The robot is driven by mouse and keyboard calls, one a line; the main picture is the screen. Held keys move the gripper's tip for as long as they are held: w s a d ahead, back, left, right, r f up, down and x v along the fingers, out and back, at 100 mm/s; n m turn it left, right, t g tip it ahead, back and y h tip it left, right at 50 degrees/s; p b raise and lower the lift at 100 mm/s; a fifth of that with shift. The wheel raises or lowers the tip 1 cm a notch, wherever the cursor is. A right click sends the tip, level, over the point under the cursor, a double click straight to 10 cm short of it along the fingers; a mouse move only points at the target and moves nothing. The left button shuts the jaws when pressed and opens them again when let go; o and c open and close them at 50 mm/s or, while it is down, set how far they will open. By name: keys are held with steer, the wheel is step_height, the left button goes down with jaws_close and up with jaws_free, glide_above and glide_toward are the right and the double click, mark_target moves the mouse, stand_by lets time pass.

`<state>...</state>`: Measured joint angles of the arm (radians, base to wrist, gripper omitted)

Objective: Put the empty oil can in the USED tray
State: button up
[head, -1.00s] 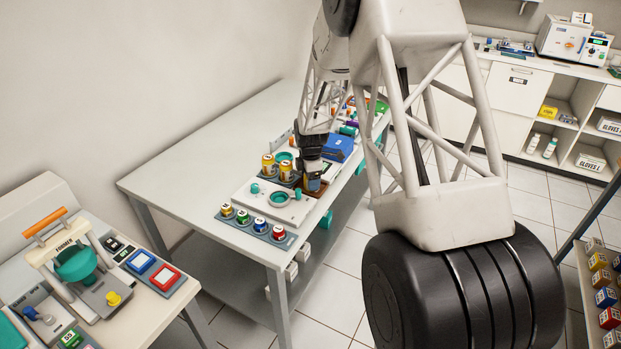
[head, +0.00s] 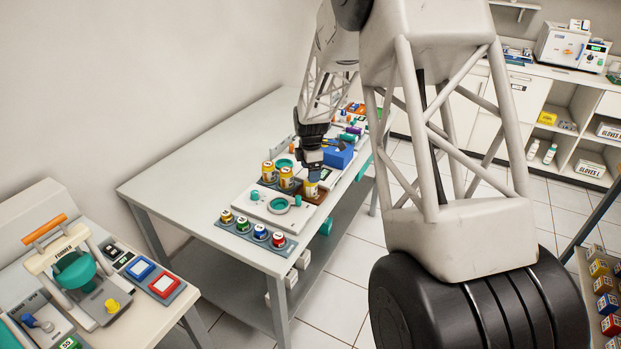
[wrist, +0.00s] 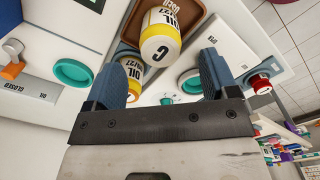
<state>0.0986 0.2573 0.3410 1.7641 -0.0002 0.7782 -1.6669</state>
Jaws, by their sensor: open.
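A yellow and white oil can (head: 311,189) marked C stands in the brown tray (head: 321,198) on the bench. In the wrist view the can (wrist: 160,45) shows ahead of my fingers, with the brown tray (wrist: 131,28) around it. My gripper (head: 313,172) is just above this can, open and empty. In the wrist view its two blue fingers (wrist: 165,62) are spread apart with the can beyond their tips. Two more yellow oil cans, one on the left (head: 268,171) and one nearer the tray (head: 286,178), stand in a dark holder.
A white panel with a teal ring (head: 279,204) lies in front of the tray. Several small coloured-lid jars (head: 260,232) stand in a row at the near edge. A blue box (head: 338,155) is just behind my gripper. The bench's left side is clear.

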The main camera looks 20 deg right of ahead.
steer(key=shift+r, duration=0.75)
steer(key=shift+r, duration=0.1)
steer(key=shift+s+a+r, duration=0.1)
steer(key=shift+s+r, duration=0.15)
steer(key=shift+r, duration=0.05)
steer(key=s+a+r+m+t, duration=0.15)
steer(key=s+r+m, duration=0.25)
steer(key=s+r, duration=0.5)
steer(key=s+a+r+m, duration=0.35)
steer(key=s+r, duration=0.45)
steer(key=s, duration=0.4)
steer(key=s+a+r+m+t, duration=0.1)
steer(key=s+m, duration=0.9)
steer(key=s, duration=1.7)
step_height(320, 180, up, 2)
steer(key=shift+s+a+m, duration=0.3)
steer(key=shift+a+m, duration=0.05)
steer(key=shift+a, duration=0.25)
